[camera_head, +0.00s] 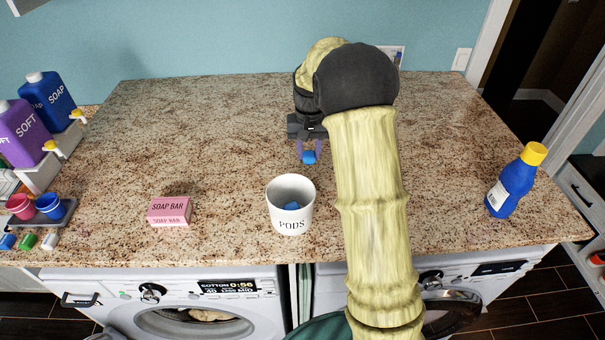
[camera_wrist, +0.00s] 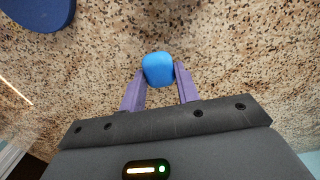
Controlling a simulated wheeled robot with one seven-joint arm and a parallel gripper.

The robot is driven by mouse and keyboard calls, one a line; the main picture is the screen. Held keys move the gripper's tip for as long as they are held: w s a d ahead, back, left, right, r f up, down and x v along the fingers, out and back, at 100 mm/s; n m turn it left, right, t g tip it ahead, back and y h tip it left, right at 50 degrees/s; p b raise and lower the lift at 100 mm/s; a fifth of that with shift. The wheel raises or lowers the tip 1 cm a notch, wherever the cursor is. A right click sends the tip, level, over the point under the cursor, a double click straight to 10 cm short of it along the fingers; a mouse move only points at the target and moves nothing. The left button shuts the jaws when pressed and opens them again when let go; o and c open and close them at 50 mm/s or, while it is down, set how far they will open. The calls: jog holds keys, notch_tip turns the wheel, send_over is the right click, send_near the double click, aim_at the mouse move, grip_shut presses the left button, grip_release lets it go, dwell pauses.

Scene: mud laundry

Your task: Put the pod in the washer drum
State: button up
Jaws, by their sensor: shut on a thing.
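A small blue pod (camera_head: 309,157) is held between the purple fingertips of my gripper (camera_head: 309,148), above the counter behind the pods cup. The wrist view shows the pod (camera_wrist: 158,68) pinched at the fingertips (camera_wrist: 160,78). The white cup marked PODS (camera_head: 290,222) stands upright near the counter's front edge with blue pods (camera_head: 291,205) inside. Two front-loading machines stand under the counter. The left washer (camera_head: 205,318) has a lit display and pale laundry behind its round window. The right machine (camera_head: 487,272) is partly hidden by my arm; its drum inside is not visible.
A pink soap bar box (camera_head: 170,211) lies left of the cup. A blue bottle with yellow cap (camera_head: 512,183) stands at the right. Soap bottles (camera_head: 47,100) and a tray of small cups (camera_head: 42,221) are at the left. The granite counter (camera_head: 200,130) is clear at the back.

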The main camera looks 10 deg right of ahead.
aim_at(309, 153)
notch_tip(309, 153, down, 5)
jog(key=shift+r+p, duration=0.1)
jog(key=shift+p, duration=0.65)
jog(key=shift+s, duration=0.1)
jog(key=shift+f+p, duration=0.75)
jog(key=shift+f, duration=1.2)
jog(key=o, duration=0.9)
jog(key=shift+f, duration=0.1)
jog(key=shift+o, duration=0.2)
notch_tip(309, 153, up, 12)
jog(key=b, duration=0.3)
